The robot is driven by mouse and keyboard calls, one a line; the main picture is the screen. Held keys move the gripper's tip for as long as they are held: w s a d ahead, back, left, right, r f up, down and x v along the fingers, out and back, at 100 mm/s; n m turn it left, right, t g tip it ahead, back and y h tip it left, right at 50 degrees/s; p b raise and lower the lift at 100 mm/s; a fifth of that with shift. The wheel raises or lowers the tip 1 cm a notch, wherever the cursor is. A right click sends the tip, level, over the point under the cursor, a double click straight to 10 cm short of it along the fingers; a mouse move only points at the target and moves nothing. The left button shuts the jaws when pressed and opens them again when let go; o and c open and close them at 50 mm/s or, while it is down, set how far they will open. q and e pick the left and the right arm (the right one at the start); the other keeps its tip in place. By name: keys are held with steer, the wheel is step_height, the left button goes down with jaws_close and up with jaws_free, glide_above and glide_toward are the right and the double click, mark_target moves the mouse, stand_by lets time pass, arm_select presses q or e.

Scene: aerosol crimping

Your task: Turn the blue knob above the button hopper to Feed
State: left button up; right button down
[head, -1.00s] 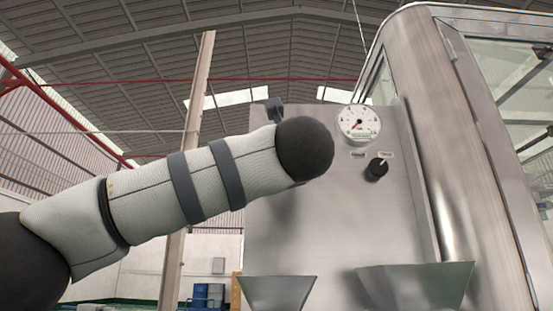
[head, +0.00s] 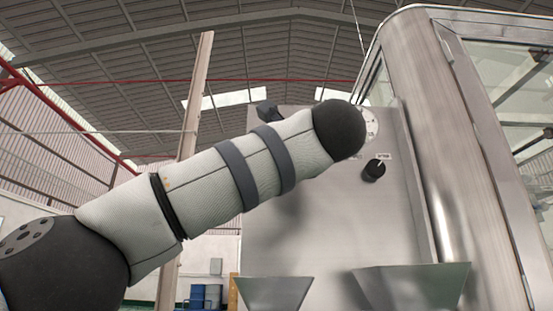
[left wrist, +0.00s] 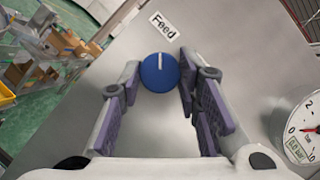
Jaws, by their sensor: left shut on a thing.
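The blue knob (left wrist: 160,73) shows in the left wrist view on the grey metal panel. Its white mark points up in that view, towards the Feed label (left wrist: 163,27) just above it. My left gripper (left wrist: 160,80) has its purple-padded fingers on either side of the knob and is shut on it. In the head view my left arm hides the blue knob and most of the hand. Part of a hopper (head: 275,291) shows below the arm. My right gripper is not in view.
A black knob (head: 374,170) sits on the panel (head: 330,220) to the right of my arm. A gauge (head: 371,124) is partly covered by my arm and shows in the left wrist view (left wrist: 303,128). Another hopper (head: 412,286) and a glazed cabinet (head: 445,130) stand at the right.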

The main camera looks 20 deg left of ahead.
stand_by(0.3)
arm_select(q)
steer(key=o, duration=1.1)
steer(key=shift+o, duration=0.2)
steer(key=v, duration=1.2)
